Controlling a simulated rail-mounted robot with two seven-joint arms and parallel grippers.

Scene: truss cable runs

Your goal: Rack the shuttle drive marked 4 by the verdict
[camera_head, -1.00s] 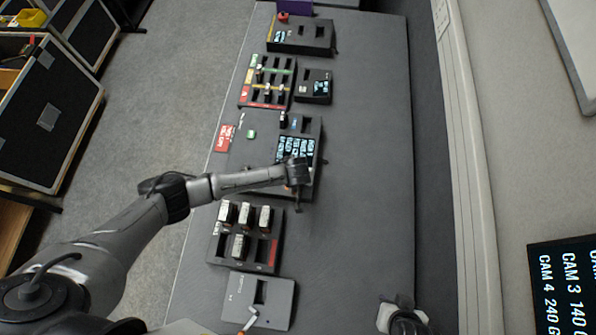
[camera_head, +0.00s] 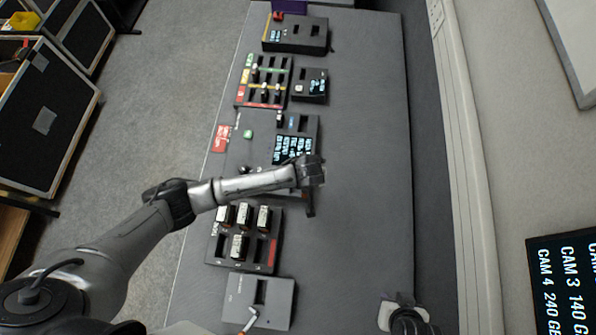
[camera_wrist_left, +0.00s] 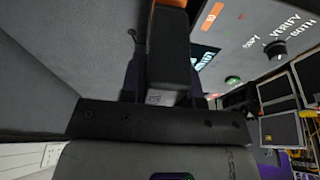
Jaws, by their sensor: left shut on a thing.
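My left gripper (camera_head: 311,208) hangs just right of the dark unit with the lit text screen (camera_head: 294,149). In the left wrist view, the gripper (camera_wrist_left: 168,95) is shut on a dark block-shaped drive (camera_wrist_left: 172,58) with an orange end. Its number does not show. A black rack (camera_head: 217,250) with a red patch holds several pale-topped drives (camera_head: 243,214). Farther off is a rack with green, yellow and red bands (camera_head: 242,97).
A grey slotted box (camera_head: 233,295) stands at the near end. A small screen unit (camera_head: 311,86) and a black slotted box (camera_head: 305,42) stand farther away. A red card (camera_head: 221,138) lies at the left edge. The bench's right side (camera_head: 366,180) is clear.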

